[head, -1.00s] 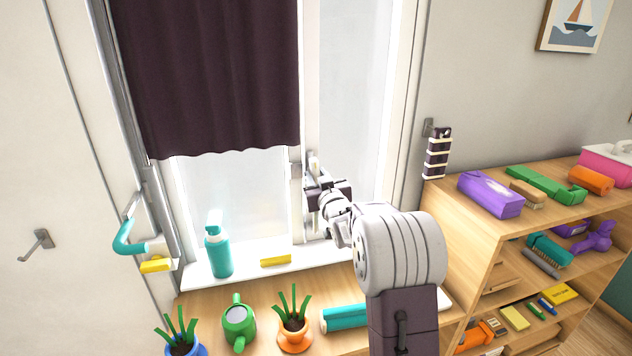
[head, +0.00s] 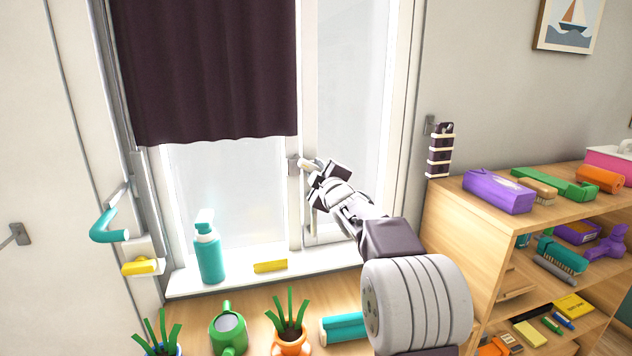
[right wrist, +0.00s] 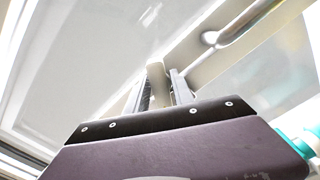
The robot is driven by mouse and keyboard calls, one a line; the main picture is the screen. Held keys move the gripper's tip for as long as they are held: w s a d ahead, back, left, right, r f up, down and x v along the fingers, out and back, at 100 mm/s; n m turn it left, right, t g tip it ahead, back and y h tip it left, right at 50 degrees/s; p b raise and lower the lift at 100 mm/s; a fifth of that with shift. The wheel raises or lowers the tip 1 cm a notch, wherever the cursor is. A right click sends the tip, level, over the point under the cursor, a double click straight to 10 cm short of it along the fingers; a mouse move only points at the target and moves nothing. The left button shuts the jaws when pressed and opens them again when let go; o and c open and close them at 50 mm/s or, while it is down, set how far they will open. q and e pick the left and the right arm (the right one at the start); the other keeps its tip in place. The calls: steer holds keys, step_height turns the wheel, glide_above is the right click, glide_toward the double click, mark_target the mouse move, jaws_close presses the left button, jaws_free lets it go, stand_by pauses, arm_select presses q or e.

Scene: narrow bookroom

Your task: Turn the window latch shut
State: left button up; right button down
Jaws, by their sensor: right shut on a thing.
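The window latch (head: 309,164) is a pale cream lever on a small grey mount at the stile between the two window panes. In the head view it points right and slightly down from the mount. My right gripper (head: 318,182) is at the lever's outer end, shut on it, and hides part of it. In the right wrist view the pale lever (right wrist: 156,78) stands between the two fingers of my right gripper (right wrist: 160,92). My left gripper is in neither view.
On the sill are a teal pump bottle (head: 209,252) and a yellow block (head: 270,266). Below are a green watering can (head: 229,331) and potted plants. A dark curtain (head: 215,70) covers the upper left pane. A wooden shelf (head: 455,210) stands right of the window.

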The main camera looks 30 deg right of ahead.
steer(key=n+b, duration=0.1)
steer(key=n, duration=0.2)
steer(key=shift+r+n+b, duration=0.15)
steer(key=shift+n+b, duration=0.5)
steer(key=shift+n, duration=0.75)
steer(key=c, duration=1.3)
jaws_free()
steer(key=shift+d, duration=0.1)
steer(key=shift+s, duration=0.3)
steer(key=b+v, duration=0.1)
steer(key=v, duration=0.7)
steer(key=shift+s, duration=0.25)
